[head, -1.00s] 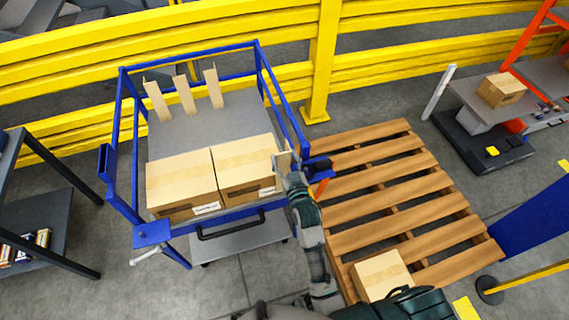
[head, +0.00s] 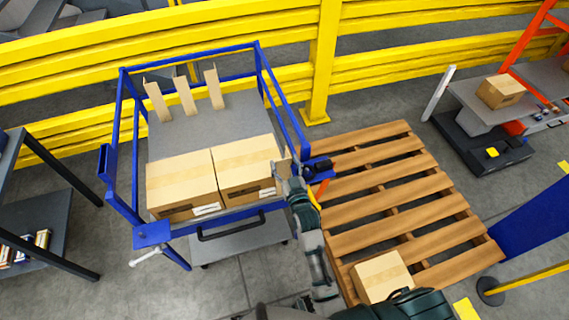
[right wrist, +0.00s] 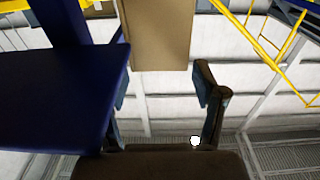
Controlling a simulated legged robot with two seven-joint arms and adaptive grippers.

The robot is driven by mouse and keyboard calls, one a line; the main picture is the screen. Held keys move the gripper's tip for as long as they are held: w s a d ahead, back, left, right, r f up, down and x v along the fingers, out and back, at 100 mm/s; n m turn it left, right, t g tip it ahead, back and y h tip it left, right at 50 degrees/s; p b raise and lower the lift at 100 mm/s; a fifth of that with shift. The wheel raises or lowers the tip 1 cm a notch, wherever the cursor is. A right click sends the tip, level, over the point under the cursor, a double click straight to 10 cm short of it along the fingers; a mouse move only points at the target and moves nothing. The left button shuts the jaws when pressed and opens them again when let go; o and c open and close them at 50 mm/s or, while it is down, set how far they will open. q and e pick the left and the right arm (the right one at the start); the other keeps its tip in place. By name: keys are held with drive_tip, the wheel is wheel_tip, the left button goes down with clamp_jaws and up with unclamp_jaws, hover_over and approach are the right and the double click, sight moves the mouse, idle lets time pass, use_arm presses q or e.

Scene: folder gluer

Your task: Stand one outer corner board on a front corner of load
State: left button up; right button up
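Two cartons (head: 182,180) (head: 243,164) lie side by side as the load at the front of a blue-framed cart. One tan corner board (head: 284,164) stands upright at the load's front right corner. It also shows in the right wrist view (right wrist: 158,35), with its end between the fingertips. My right gripper (head: 283,173) is at that corner. Its fingers (right wrist: 163,88) are apart, with a small gap between the right finger and the board. Several more corner boards (head: 183,95) stand at the cart's back edge. My left gripper is out of view.
The cart's blue side rail (head: 290,100) and blue bracket (head: 319,168) are close to the right gripper. A wooden pallet (head: 390,195) with a small carton (head: 382,277) is on the right. A dark shelf (head: 45,215) stands at left, and yellow guard rails run behind.

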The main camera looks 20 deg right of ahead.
drive_tip(key=shift+s+f, duration=0.1)
drive_tip(key=shift+f, duration=0.6)
drive_tip(key=shift+r, duration=0.4)
drive_tip(key=s, duration=1.1)
drive_tip(key=shift+s+d+r, duration=0.15)
drive_tip(key=shift+s, duration=0.25)
drive_tip(key=s+a+f+n+g, duration=0.1)
drive_tip(key=s+f+g, duration=0.2)
drive_tip(key=f, duration=0.9)
drive_tip(key=s+f+g+y, duration=0.1)
drive_tip(key=s+f+g, duration=0.3)
drive_tip(key=f, duration=0.9)
drive_tip(key=s+a+f+n+g, duration=0.1)
drive_tip(key=s+f+g, duration=0.2)
drive_tip(key=f, duration=0.9)
drive_tip(key=s+d+f+g, duration=0.3)
drive_tip(key=s+f, duration=0.6)
drive_tip(key=s, duration=0.3)
drive_tip(key=s+d+f+g+h, duration=0.1)
drive_tip(key=s+d+f+g, duration=0.3)
drive_tip(key=s+f, duration=0.5)
drive_tip(key=s+d, duration=0.1)
drive_tip(key=s, duration=0.2)
drive_tip(key=shift+d, duration=0.25)
